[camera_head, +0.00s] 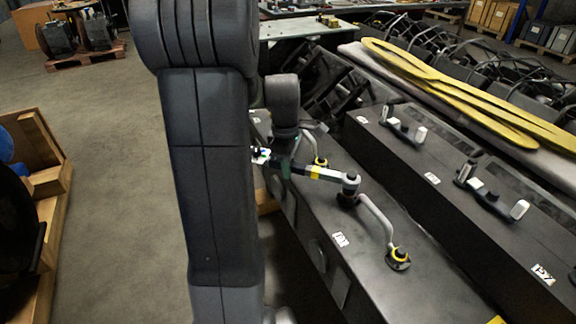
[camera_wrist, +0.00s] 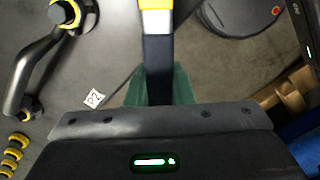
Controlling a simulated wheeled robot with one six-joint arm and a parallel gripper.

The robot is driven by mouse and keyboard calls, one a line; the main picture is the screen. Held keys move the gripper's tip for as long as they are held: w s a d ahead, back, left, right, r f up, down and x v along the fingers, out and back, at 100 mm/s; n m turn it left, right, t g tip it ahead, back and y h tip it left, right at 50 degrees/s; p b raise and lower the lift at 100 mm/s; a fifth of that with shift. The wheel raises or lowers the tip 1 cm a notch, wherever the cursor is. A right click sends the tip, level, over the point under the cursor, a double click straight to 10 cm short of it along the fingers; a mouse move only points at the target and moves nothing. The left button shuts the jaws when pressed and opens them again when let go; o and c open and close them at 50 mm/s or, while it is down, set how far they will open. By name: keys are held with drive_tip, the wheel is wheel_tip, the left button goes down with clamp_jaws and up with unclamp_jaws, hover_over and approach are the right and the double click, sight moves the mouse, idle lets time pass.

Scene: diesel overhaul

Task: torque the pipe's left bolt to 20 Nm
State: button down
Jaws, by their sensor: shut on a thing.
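My gripper (camera_head: 284,166) is shut on a torque wrench (camera_head: 322,174), a dark and grey bar with a yellow band. The wrench's round head is over the left end of a grey bent pipe (camera_head: 378,220) on the dark engine block. The head hides the left bolt, and I cannot tell whether it is seated on it. The pipe's other end has a yellow ring (camera_head: 398,256). In the wrist view, the green fingers of my gripper (camera_wrist: 160,90) are around the wrench's dark handle (camera_wrist: 157,60); the wrench's head is out of frame.
Another bent pipe (camera_wrist: 38,62) with yellow-ringed ends is beside the wrench in the wrist view. A second dark block (camera_head: 450,190) with white-capped fittings lies to the right. Yellow straps (camera_head: 440,80) lie behind it. A wooden crate (camera_head: 45,180) stands at left; open floor lies between.

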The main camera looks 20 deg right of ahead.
drive_tip(key=shift+w+d+r, duration=0.1)
drive_tip(key=shift+w+d+m, duration=0.25)
drive_tip(key=shift+w+m, duration=0.05)
drive_tip(key=shift+w+d+p, duration=0.1)
drive_tip(key=shift+p, duration=0.2)
drive_tip(key=shift+w+d+m, duration=0.2)
drive_tip(key=shift+m, duration=0.1)
idle(0.4)
drive_tip(key=shift+w+d+m+p, duration=0.3)
drive_tip(key=shift+w+d+p, duration=0.05)
drive_tip(key=shift+d, duration=0.1)
drive_tip(key=shift+w+d+m, duration=0.25)
drive_tip(key=shift+m, duration=0.05)
